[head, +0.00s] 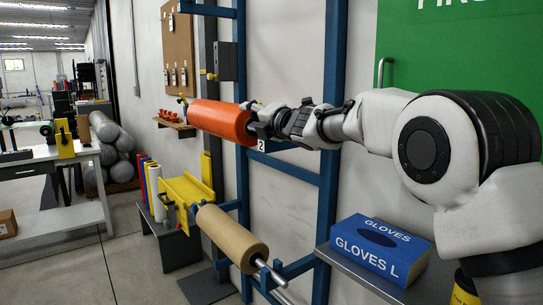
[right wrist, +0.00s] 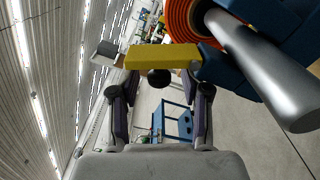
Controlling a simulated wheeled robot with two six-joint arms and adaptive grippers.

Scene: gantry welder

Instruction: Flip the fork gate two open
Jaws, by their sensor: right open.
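The fork gate, a yellow bar (right wrist: 163,57) with a black round knob (right wrist: 158,78) below it, lies across the upper middle of the right wrist view. A pale grey block shows at its left end and blue metal at its right. My right gripper (right wrist: 160,92) is open, its two fingers apart on either side of the knob; I cannot tell whether they touch it. In the head view my right gripper (head: 257,119) is at the near end of the orange roll (head: 220,119), above a plate marked 2 (head: 262,145), and hides the gate there. My left gripper is not in view.
In the right wrist view, a grey shaft (right wrist: 262,70) sticks out beside the gate. A brown roll (head: 230,237) is on the lower rack. Blue uprights (head: 328,130) stand close to my right arm. A blue glove box (head: 380,248) sits on a shelf at right.

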